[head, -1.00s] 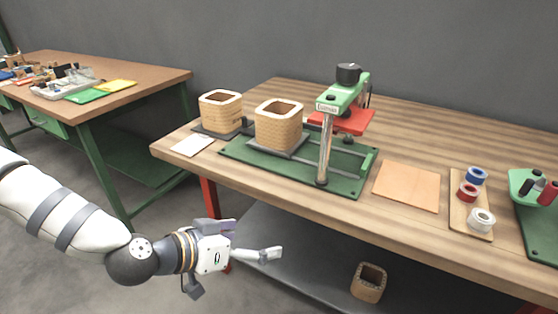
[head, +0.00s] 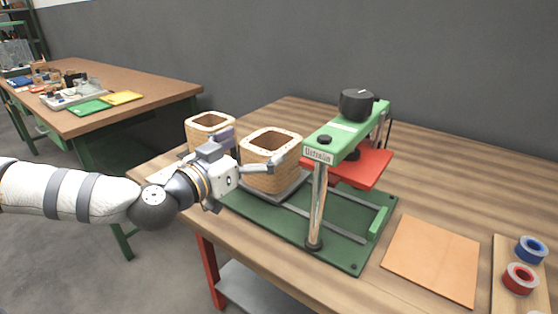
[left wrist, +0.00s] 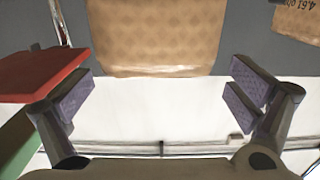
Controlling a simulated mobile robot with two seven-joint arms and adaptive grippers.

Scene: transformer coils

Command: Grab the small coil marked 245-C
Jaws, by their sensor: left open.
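Two tan, square-mouthed coils stand upright on the workbench: a nearer coil (head: 268,160) on the green fixture and another coil (head: 207,122) behind it to the left. My left gripper (head: 250,152) is open and empty in front of the nearer coil, overlapping both coils in the head view. In the left wrist view, a coil side (left wrist: 155,35) lies beyond and between the open fingers (left wrist: 165,92), apart from the pads. Part of the other coil (left wrist: 298,18) shows at the top right with upside-down print, partly "4.61". No 245-C marking is readable. My right gripper is out of view.
A green press (head: 345,135) with a chrome post and red plate (head: 360,168) stands right of the coils; the plate also shows beside a finger in the wrist view (left wrist: 40,75). A leather-coloured sheet (head: 432,260) and tape rolls (head: 520,278) lie farther right.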

